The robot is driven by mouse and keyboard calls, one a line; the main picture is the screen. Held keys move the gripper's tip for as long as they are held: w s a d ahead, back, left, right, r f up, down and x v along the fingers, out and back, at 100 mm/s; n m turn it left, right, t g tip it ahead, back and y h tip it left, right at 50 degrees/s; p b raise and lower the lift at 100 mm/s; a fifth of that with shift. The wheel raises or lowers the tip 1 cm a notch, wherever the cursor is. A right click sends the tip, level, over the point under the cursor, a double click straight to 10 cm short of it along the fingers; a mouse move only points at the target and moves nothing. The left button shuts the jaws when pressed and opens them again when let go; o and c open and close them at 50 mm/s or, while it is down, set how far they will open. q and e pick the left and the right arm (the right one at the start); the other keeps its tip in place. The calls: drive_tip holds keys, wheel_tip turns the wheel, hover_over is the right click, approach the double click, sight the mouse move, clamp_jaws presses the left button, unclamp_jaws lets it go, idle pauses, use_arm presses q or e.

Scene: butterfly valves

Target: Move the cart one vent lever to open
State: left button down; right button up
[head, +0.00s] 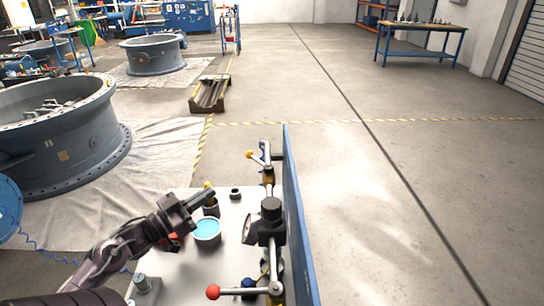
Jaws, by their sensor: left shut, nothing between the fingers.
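The cart (231,262) has a pale top and a tall blue panel (297,225) along its right side. A valve fitting near the front carries a silver lever (245,291) with a red ball end (212,292), pointing left. Farther back, another fitting has a lever with a yellow ball end (250,154). I cannot tell which is the vent lever. My left gripper (205,196) is shut and empty over the cart's left part, left of both fittings and apart from these levers. It partly hides a small yellow-topped thing behind it. My right gripper is not in view.
A cup with blue contents (206,230) stands on the cart close to my left gripper. A black-capped upright fitting (270,210) stands by the panel. Large grey valve rings (62,140) lie on sheets at left. Open floor (400,200) spreads to the right.

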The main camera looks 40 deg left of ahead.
sight(259, 161)
use_arm(q)
drive_tip(key=p+x, duration=0.3)
drive_tip(key=x, duration=1)
drive_tip(key=shift+r, duration=0.3)
drive_tip(key=shift+w+a+m+g+h+b, duration=0.2)
drive_tip(key=shift+w+m+h+b, duration=0.2)
drive_tip(key=shift+w+h, duration=0.35)
drive_tip(key=shift+w+a+m+g+h+b, duration=0.15)
drive_tip(key=shift+w+m+h+b, duration=0.35)
drive_tip(key=shift+w, duration=0.5)
drive_tip(key=shift+d, duration=0.15)
